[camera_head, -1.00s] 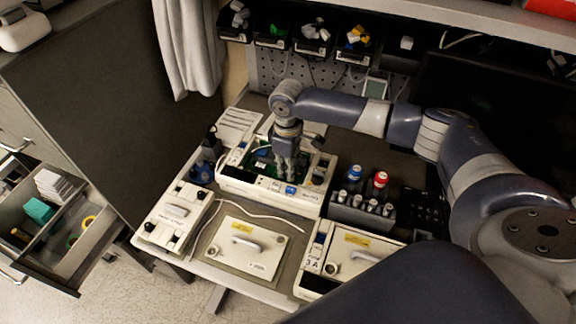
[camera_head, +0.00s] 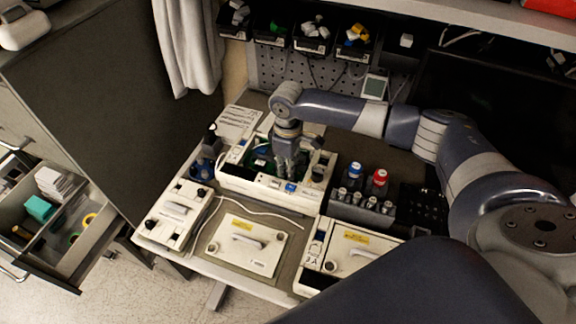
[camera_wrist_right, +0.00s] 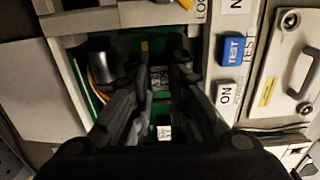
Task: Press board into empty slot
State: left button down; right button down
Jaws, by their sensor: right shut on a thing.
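The open pump (camera_head: 270,190) is a cream case lying on the bench, with green circuitry inside. My right gripper (camera_head: 288,172) points down into its open middle. In the right wrist view, its two dark fingers (camera_wrist_right: 160,100) are closed around a board (camera_wrist_right: 163,131), of which a green part with a white label shows between them. The fingers hide most of the board and the slot, so I cannot tell how deep it sits. Green circuitry (camera_wrist_right: 88,100), a grey cylinder and wires lie to the left of the fingers. The left gripper is not in view.
A blue TEST button (camera_wrist_right: 234,49) and an ON button (camera_wrist_right: 228,95) sit on the pump's front panel. A removed cover (camera_head: 245,246) and another pump unit (camera_head: 345,250) lie in front. A rack of bottles (camera_head: 362,208) stands close on the right.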

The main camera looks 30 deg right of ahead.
jog(key=shift+f, duration=0.15)
jog(key=c, duration=1.5)
grip_release()
jog(key=shift+o, duration=0.2)
notch_tip(320, 180, up, 5)
jog(key=p, duration=0.5)
jog(key=shift+p, duration=0.3)
jog(key=shift+r+p, duration=0.3)
jog(key=shift+r, duration=0.75)
